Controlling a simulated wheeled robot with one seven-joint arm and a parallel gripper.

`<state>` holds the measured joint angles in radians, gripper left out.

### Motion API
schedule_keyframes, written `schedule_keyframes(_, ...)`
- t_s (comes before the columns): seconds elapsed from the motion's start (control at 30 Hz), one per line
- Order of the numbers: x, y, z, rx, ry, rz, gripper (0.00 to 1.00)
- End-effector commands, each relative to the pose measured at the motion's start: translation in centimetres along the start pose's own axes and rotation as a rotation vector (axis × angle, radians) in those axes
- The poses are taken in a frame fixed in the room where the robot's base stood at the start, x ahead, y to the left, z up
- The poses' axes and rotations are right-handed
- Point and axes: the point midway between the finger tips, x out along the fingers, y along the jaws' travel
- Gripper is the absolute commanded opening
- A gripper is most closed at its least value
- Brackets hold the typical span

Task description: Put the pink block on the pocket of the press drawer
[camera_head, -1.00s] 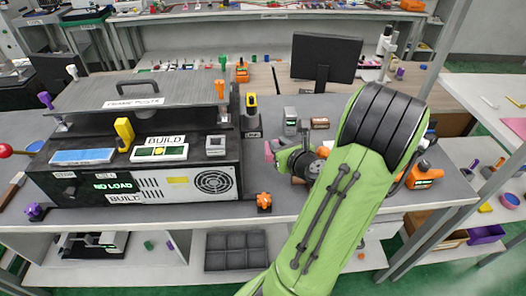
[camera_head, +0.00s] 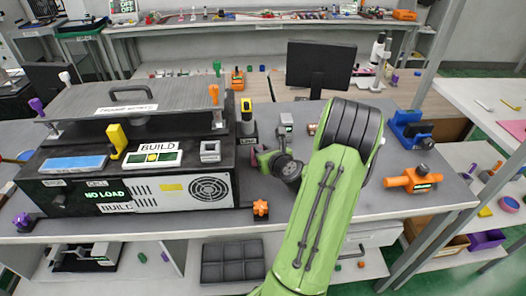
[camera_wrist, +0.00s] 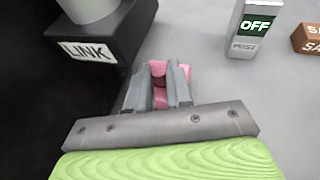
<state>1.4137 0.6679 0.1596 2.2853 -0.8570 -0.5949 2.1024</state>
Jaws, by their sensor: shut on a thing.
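The pink block (camera_wrist: 182,74) is between the fingers of my gripper (camera_wrist: 160,85) in the wrist view, and the gripper is shut on it. In the head view my gripper (camera_head: 262,157) is just right of the press, with a small part of the pink block (camera_head: 255,158) showing at its left. The press (camera_head: 130,165) is a dark box with a ribbed top plate, a "BUILD" label and a "NO LOAD" display. The drawer and its pocket cannot be made out for certain; a small grey frame (camera_head: 210,151) sits on the press's front ledge.
A grey "OFF" post (camera_wrist: 248,28) and a brown block (camera_wrist: 308,38) are to the right. An orange knob (camera_head: 261,208) sits at the table's front edge. An orange fixture (camera_head: 412,180) stands far right.

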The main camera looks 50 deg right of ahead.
Motion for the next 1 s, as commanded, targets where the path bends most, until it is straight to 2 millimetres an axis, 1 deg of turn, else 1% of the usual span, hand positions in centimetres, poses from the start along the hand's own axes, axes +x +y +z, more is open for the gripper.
schedule_keyframes(0.13, 0.1, 0.0, -0.3, 0.000, -0.001, 0.001, 0.00)
schedule_keyframes(0.17, 0.1, 0.0, -0.3, -0.001, 0.000, 0.001, 0.25)
schedule_keyframes(0.3, 0.1, 0.0, -0.2, -0.001, 0.000, 0.001, 0.46)
schedule_keyframes(0.57, 0.0, 0.0, -0.1, -0.001, 0.000, 0.001, 0.46)
schedule_keyframes(0.6, -0.1, 0.0, 0.1, -0.001, 0.000, 0.001, 0.46)
schedule_keyframes(0.67, -0.7, -0.1, 0.1, 0.001, 0.002, -0.001, 0.46)
schedule_keyframes(0.77, -2.9, -0.1, 0.0, 0.003, 0.002, -0.004, 0.46)
schedule_keyframes(0.9, -6.9, -0.2, 0.0, 0.003, 0.000, -0.008, 0.46)
schedule_keyframes(1.0, -9.6, -0.2, -0.1, -0.001, -0.004, -0.008, 0.46)
